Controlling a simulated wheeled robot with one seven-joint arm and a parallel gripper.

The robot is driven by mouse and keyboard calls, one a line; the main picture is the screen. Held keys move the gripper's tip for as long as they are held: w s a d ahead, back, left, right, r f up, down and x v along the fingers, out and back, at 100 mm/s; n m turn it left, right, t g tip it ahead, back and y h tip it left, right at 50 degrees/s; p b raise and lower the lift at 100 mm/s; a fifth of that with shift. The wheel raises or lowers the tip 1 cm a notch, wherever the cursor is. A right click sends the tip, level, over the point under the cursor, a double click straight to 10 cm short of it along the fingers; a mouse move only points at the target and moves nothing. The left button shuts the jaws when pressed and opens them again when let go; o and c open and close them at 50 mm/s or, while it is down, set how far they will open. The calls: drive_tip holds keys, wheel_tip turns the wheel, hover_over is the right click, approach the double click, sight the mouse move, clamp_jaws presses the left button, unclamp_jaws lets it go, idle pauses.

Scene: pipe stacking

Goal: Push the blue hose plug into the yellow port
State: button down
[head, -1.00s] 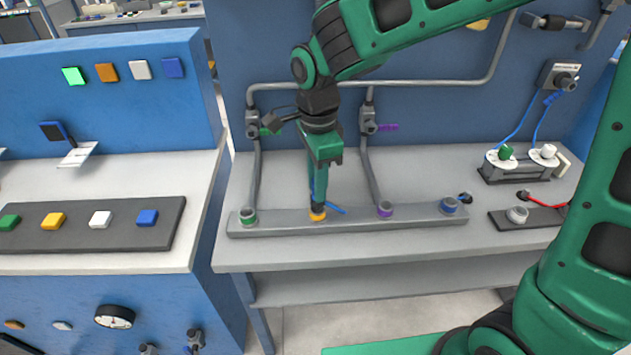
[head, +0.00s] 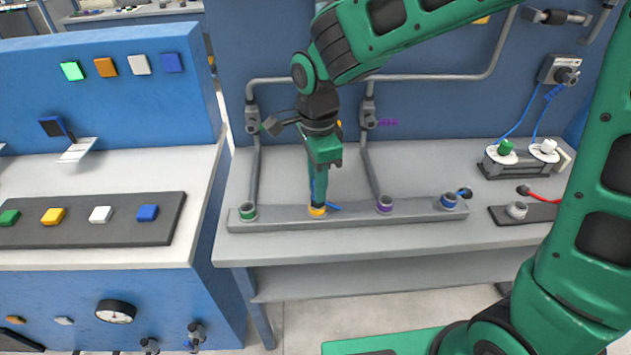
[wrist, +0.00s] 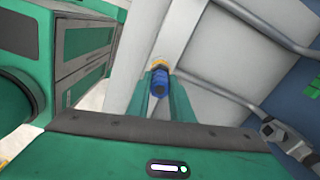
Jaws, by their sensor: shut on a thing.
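My gripper (head: 318,202) points down at the yellow port (head: 317,211) in the grey bar on the bench. In the wrist view my gripper (wrist: 160,92) is shut on the blue hose plug (wrist: 160,86), which sits between its fingertips. The yellow port (wrist: 159,64) shows as a ring directly at the plug's far end. The plug appears to touch or enter the ring; how deep it sits I cannot tell.
The grey bar (head: 285,219) also bears a green port (head: 248,211), a purple port (head: 384,203) and a blue port (head: 449,201). Grey pipes with valves stand behind my gripper. A plug fixture (head: 520,162) stands at the right. The bench front is clear.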

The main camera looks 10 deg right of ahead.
drive_tip(key=c, duration=1.5)
unclamp_jaws()
wheel_tip(320, 180, up, 11)
drive_tip(key=shift+w+f, duration=0.1)
drive_tip(key=s+d+n, duration=0.2)
drive_tip(key=s+d, duration=0.1)
drive_tip(key=d, duration=0.9)
drive_tip(key=s+d+n, duration=0.2)
drive_tip(key=s+d, duration=0.1)
drive_tip(key=d, duration=0.9)
drive_tip(key=s+d+f+n, duration=0.1)
drive_tip(key=s+d, duration=0.2)
drive_tip(key=s, duration=0.2)
drive_tip(key=s+d+f+n, duration=0.2)
drive_tip(key=s+d, duration=0.2)
drive_tip(key=s, duration=0.1)
drive_tip(key=s+d+f+n, duration=0.2)
drive_tip(key=s+d, duration=0.2)
drive_tip(key=s, duration=0.1)
drive_tip(key=shift+f, duration=0.15)
